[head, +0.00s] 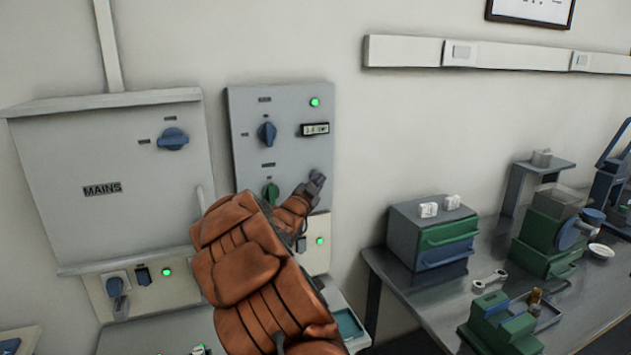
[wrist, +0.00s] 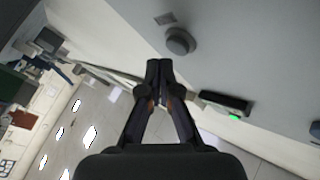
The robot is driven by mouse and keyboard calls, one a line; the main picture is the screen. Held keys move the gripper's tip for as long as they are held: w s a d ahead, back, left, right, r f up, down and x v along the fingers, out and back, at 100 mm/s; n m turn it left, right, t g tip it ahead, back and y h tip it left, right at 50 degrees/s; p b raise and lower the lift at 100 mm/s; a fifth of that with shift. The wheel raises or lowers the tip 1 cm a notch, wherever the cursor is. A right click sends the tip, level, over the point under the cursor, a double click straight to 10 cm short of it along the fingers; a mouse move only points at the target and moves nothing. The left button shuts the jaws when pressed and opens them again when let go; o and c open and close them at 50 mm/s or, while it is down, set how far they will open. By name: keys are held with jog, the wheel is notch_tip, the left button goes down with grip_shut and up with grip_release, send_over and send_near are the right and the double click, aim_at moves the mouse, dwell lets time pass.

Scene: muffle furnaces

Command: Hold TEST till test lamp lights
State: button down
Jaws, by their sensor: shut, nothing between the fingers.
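In the wrist view my gripper (wrist: 158,66) is shut and empty. A round dark button (wrist: 180,41) shows just beyond its fingertips; contact is not visible.
A MAINS box (head: 105,225) with a blue rotary switch (head: 173,139) is on the wall at left. A lower plate with a lit green lamp (head: 320,241) lies behind my arm. At right, a bench (head: 410,295) holds drawers (head: 435,235) and green equipment (head: 545,250).

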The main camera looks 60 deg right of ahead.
jog(key=shift+s, duration=0.15)
jog(key=shift+s+a+b, duration=0.7)
jog(key=shift+s+b, duration=0.3)
jog(key=shift+b, duration=0.05)
jog(key=shift+s+a+b, duration=0.7)
jog(key=shift+s+b, duration=0.25)
jog(key=shift+b, duration=0.05)
